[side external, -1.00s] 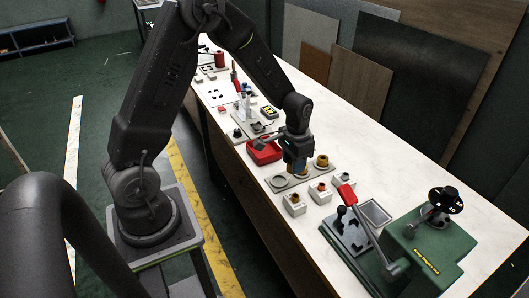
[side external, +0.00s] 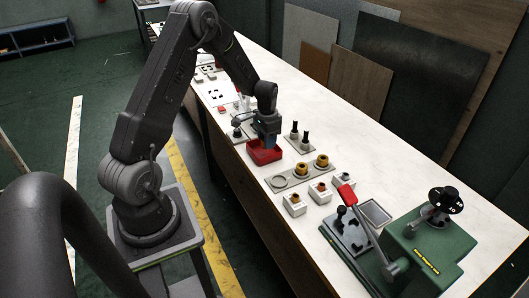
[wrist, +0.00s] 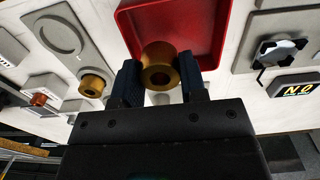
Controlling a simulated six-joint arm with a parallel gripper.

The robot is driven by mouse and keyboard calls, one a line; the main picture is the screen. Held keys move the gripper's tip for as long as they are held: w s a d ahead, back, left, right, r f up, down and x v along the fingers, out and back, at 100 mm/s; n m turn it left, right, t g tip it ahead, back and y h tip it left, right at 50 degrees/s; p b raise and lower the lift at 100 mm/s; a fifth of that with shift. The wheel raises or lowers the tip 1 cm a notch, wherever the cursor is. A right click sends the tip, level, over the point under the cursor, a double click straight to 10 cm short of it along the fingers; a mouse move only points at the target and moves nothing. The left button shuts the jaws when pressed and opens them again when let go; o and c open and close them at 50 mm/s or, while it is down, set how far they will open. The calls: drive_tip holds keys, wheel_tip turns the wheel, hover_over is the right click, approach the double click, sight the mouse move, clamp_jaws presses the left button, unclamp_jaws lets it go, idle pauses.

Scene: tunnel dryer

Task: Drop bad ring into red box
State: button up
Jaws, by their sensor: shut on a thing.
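The red box (side external: 260,156) sits on the white bench in the side view, and it fills the upper middle of the wrist view (wrist: 210,35). My gripper (wrist: 160,82) is shut on a brass-coloured ring (wrist: 160,62), held between its dark blue jaws. In the wrist view the ring lies over the near edge of the red box. In the side view my gripper (side external: 266,146) is above the red box, and the ring is hidden there. Two other brass rings (side external: 321,160) stand on the grey plate to the right of the box.
The grey plate (side external: 282,181) has an empty round seat at its left end. White blocks (side external: 294,204) stand in front of it. A plate with two black pins (side external: 294,135) is behind the box. A green press (side external: 425,250) stands at the right. A lit "NO" display (wrist: 298,91) shows at the wrist view's right.

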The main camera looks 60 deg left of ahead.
drive_tip(key=shift+f, duration=0.9)
drive_tip(key=o, duration=1.1)
drive_tip(key=shift+o, duration=0.2)
wheel_tip(320, 180, up, 14)
drive_tip(key=shift+f, duration=0.1)
